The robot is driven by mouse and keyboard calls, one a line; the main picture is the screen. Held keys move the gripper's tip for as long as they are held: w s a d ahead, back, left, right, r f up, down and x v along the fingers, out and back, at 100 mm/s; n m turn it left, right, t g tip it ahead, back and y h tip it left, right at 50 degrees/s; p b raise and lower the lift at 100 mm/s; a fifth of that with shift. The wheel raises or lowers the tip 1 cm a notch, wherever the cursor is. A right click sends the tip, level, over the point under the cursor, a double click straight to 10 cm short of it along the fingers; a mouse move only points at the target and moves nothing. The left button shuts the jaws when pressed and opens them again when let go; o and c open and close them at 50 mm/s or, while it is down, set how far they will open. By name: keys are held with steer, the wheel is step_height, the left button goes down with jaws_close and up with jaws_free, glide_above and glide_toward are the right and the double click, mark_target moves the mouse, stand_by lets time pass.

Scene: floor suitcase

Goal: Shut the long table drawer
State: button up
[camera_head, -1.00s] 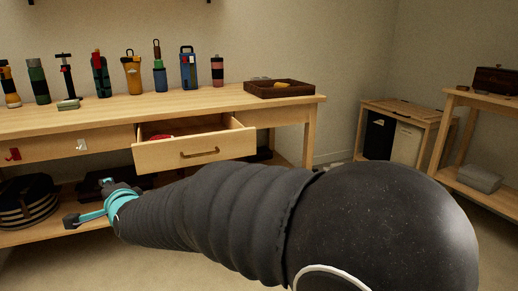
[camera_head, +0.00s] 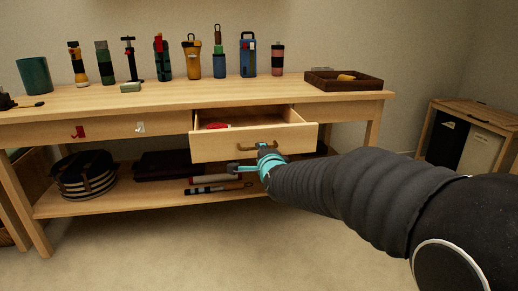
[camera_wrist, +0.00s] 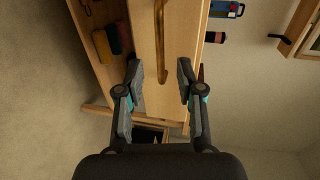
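The long table drawer (camera_head: 235,146) is pulled out of the wooden table (camera_head: 105,99), with a red item (camera_head: 217,126) inside it. Its front carries a bronze bar handle (camera_head: 255,147). In the head view my gripper (camera_head: 245,168) is in front of the drawer's lower front edge, just below the handle. In the wrist view the drawer front (camera_wrist: 176,60) and its handle (camera_wrist: 160,45) lie ahead, between the two spread fingers of my gripper (camera_wrist: 158,78). The fingers are open and nothing is between their tips. I cannot tell whether a finger touches the drawer.
Several bottles and tools, such as a blue flask (camera_head: 248,56), line the tabletop's back. A brown tray (camera_head: 343,81) stands at its right end. A striped bag (camera_head: 87,175) and dark flat items (camera_head: 175,164) lie on the lower shelf. The floor (camera_head: 190,240) in front is clear.

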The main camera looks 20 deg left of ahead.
steer(key=x, duration=0.8)
jaws_close()
